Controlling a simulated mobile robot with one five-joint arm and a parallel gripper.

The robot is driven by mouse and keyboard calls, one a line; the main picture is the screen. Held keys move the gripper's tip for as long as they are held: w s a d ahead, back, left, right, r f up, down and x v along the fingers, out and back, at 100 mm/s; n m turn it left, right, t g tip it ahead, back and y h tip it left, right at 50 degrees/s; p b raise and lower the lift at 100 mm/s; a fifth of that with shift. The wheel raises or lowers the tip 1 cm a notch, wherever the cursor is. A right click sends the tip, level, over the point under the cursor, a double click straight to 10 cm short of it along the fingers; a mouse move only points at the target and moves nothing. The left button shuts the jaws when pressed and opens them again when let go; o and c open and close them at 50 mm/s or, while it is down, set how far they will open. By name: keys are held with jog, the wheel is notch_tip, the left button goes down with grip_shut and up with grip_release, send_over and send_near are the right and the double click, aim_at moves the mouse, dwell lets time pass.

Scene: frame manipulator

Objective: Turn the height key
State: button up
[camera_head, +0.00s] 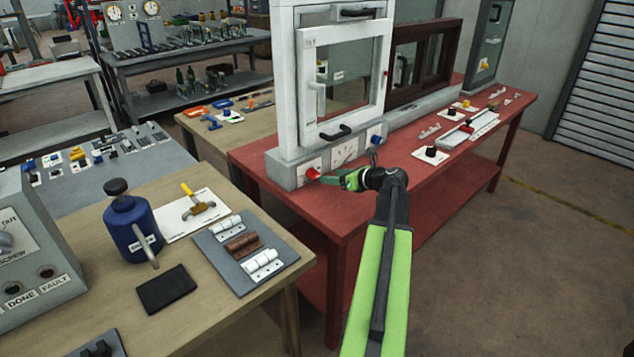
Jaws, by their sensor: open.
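A white framed unit (298,95) with a sliding window-like panel stands on the red table. Its base front carries a red knob (312,173) at the left, a white dial plate (344,154) in the middle and a blue knob (376,139) at the right. No label reads clearly, so I cannot tell which part is the height key. My gripper (328,178) is open, its green fingers pointing left at the red knob. The fingertips are close beside the knob; I cannot tell whether they touch it.
The red table (420,178) holds a black knob on a plate (431,153) to the right and a dark brown window frame (424,60) behind. A wooden table (205,310) at front left bears a blue bottle (132,228) and hinges (243,244). The floor at right is clear.

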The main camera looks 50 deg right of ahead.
aim_at(317, 175)
jog(key=b+x, duration=0.2)
jog(key=x, duration=0.6)
jog(key=shift+w+d+f+b, duration=0.1)
jog(key=shift+w+f+b, duration=0.1)
jog(key=shift+w+b, duration=0.1)
